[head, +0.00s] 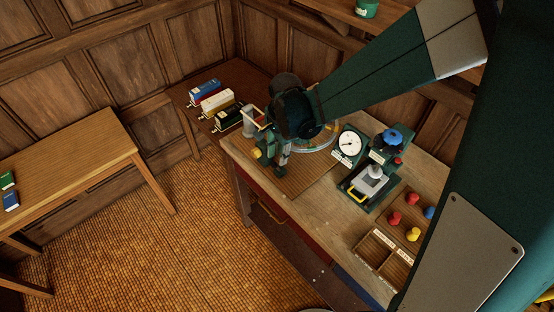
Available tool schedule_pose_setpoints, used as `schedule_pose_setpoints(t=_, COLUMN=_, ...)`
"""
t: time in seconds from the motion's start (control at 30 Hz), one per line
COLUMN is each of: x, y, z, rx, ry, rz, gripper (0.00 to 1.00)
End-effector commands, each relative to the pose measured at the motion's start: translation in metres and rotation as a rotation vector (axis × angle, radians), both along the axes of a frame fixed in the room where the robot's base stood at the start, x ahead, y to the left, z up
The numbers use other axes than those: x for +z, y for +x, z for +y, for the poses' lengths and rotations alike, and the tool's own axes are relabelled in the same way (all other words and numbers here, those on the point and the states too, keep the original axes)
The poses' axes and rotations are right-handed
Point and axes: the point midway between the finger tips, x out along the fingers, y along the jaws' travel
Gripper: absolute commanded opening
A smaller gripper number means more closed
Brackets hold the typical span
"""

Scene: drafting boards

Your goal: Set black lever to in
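A small black box (228,118) with pale metal fittings sits on the dark side table, nearest of a row of three beside my gripper. I take it to be the black lever's unit. The lever itself is too small to make out, so its position cannot be told. My gripper (279,166) points down over the left end of the workbench, to the right of and in front of the black box, apart from it in the picture. Its fingertips are small and dark, and whether they are open or shut does not show. I see nothing clearly held.
A white box (216,102) and a blue box (205,88) stand behind the black one. The workbench (325,210) carries a white dial (350,144), a green press (372,181) and colored knobs in a tray. A yellow object (257,153) is close beside my gripper.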

Motion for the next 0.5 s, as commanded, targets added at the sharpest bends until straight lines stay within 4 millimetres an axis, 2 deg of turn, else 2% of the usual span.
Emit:
schedule_pose_setpoints(t=0.2, x=-0.0075, y=0.0009, z=0.0071, rx=-0.023, ry=-0.003, rz=0.014, gripper=0.23)
schedule_pose_setpoints(t=0.5, x=-0.0080, y=0.0008, z=0.0072, rx=-0.024, ry=-0.003, rz=0.015, gripper=0.23)
